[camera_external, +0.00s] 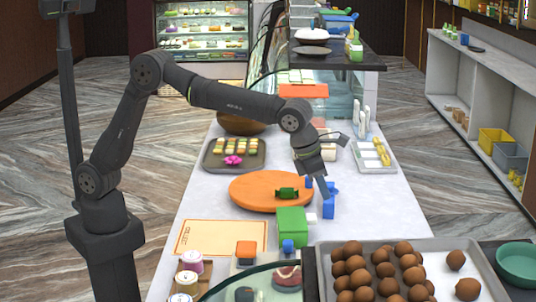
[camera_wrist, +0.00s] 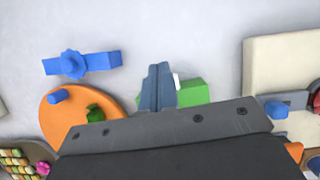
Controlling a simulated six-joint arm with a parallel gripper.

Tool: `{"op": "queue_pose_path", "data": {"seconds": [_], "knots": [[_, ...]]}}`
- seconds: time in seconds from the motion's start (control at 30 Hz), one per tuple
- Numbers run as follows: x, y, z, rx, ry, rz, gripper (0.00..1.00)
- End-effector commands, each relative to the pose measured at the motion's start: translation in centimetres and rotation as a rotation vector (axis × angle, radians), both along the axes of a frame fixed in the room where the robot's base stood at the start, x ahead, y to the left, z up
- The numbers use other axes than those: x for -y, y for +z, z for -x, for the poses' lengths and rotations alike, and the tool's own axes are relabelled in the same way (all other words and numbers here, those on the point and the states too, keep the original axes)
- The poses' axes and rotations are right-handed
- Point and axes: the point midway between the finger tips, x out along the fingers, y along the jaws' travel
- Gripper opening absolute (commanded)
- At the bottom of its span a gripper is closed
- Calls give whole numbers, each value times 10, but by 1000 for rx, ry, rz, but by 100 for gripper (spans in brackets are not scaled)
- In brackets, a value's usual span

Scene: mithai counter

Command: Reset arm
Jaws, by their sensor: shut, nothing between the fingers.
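My gripper (camera_external: 322,188) hangs over the counter, just past the right edge of the round orange board. In the wrist view my gripper (camera_wrist: 159,72) shows with its two fingers together and nothing between them. The orange board (camera_external: 250,192) carries a small dark green wrapped piece (camera_external: 287,193) near its right side. A blue piece (camera_external: 329,207) stands on the counter beside the board, under my gripper; a long blue piece (camera_wrist: 82,64) shows in the wrist view. A green box (camera_external: 291,221) stands in front of the board, partly behind the fingers in the wrist view.
A tray of brown balls (camera_external: 470,249) fills the front right. A dark tray of sweets (camera_external: 212,163) and a white tray (camera_external: 372,156) lie farther back. A paper sheet (camera_external: 220,238) and jars (camera_external: 188,263) are at front left. The counter's right strip (camera_external: 385,205) is clear.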

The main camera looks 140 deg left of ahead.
Motion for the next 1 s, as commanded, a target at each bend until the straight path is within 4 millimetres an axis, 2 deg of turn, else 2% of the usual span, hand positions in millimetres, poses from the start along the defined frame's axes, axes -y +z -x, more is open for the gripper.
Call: {"op": "queue_pose_path", "data": {"seconds": [0.27, 0.33, 0.67, 0.77, 1.0], "knots": [[1, -57, 1, -3, 0, 2, 0], [3, -47, 2, 33, -3, -36, 0], [12, -25, 9, 172, -4, -196, 0], [19, -8, 16, 180, -1, -203, 0], [26, -2, 22, 250, -2, -289, 0]]}}
